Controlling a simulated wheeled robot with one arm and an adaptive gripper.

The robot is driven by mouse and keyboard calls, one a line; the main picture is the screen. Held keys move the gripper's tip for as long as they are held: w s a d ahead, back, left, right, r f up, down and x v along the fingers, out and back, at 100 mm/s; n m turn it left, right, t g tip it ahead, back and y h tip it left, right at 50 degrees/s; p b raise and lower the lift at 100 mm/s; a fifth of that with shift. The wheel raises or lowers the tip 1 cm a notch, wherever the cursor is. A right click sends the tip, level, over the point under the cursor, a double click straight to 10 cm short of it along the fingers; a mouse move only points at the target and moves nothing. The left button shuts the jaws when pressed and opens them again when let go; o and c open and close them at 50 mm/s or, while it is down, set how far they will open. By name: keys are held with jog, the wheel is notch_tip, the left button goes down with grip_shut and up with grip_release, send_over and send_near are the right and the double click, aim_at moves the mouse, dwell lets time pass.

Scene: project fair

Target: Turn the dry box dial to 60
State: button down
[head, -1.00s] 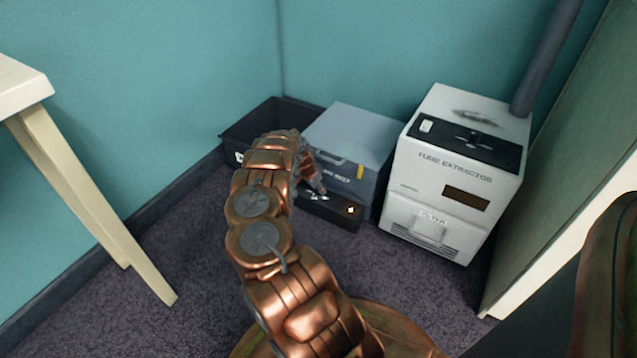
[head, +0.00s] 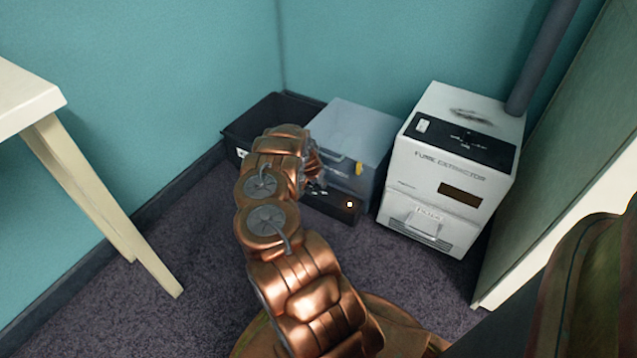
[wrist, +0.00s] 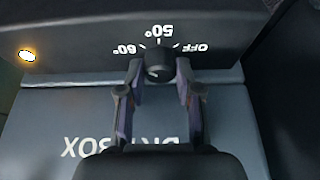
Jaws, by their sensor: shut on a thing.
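The dry box (head: 347,135) is a blue-grey box on a black base, on the floor by the back wall. Its lettering is upside down in the wrist view (wrist: 100,118). The black dial (wrist: 158,57) sits on the dark front panel, with upside-down marks 60° on its left, 50° straight above and OFF on its right in that view. My gripper (wrist: 159,78) is shut on the dial, one finger on each side. The dial's pointer cannot be read clearly. In the head view my copper arm hides the dial and most of the gripper.
A lit amber lamp (wrist: 27,55) is on the panel. A black open bin (head: 245,122) stands left of the dry box, and a white fume extractor (head: 445,190) stands right. A cream table (head: 75,170) is at far left. Carpet in front is clear.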

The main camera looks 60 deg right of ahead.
jog(key=c, duration=1.1)
grip_release()
jog(key=shift+o, duration=0.2)
jog(key=v, duration=1.2)
